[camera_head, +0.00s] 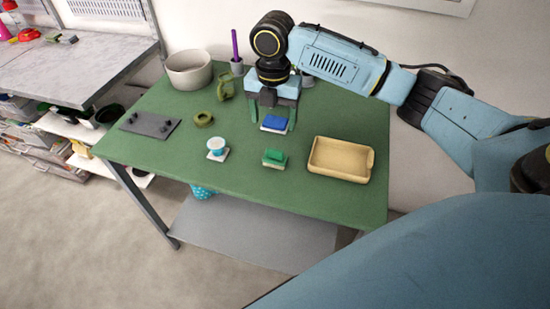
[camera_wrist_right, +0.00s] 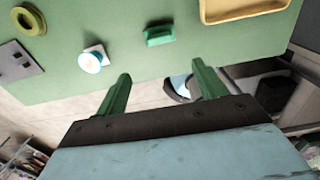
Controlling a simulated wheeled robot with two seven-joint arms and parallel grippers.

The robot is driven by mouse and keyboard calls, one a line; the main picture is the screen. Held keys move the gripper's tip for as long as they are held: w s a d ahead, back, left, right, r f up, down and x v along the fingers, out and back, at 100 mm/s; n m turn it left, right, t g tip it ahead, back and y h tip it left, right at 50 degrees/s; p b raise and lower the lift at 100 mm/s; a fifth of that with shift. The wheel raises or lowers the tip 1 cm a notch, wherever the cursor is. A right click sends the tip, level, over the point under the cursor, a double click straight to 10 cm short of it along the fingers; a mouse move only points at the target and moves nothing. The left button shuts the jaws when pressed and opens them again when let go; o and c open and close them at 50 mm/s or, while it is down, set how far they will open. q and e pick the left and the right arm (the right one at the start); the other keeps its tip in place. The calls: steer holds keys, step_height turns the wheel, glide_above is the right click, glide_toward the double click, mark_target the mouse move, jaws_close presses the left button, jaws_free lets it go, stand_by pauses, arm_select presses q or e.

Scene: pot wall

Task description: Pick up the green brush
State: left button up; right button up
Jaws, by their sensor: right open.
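The green brush (camera_head: 275,158) lies on a pale base on the green table, left of the tan tray. It also shows in the right wrist view (camera_wrist_right: 160,36), beyond the fingertips and apart from them. My right gripper (camera_head: 271,124) is open, with its green fingers pointing down, higher in the head picture than the green brush. In the right wrist view its two fingers (camera_wrist_right: 160,78) stand wide apart with nothing between them. My left gripper is not in view.
A blue brush (camera_head: 275,122) appears between my right fingers in the head view. A tan tray (camera_head: 318,170), a light blue-and-white item (camera_head: 217,146), a green ring (camera_head: 203,118), a grey plate (camera_head: 163,131) and a pot (camera_head: 176,81) stand around. The table front is clear.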

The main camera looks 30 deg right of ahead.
glide_above(275, 150)
steer(key=f, duration=0.8)
steer(key=shift+s+a+b, duration=0.2)
steer(key=shift+b, duration=0.15)
steer(key=f, duration=0.5)
steer(key=shift+w+d, duration=0.2)
steer(key=c, duration=1.1)
step_height(275, 150, up, 10)
steer(key=shift+r, duration=0.1)
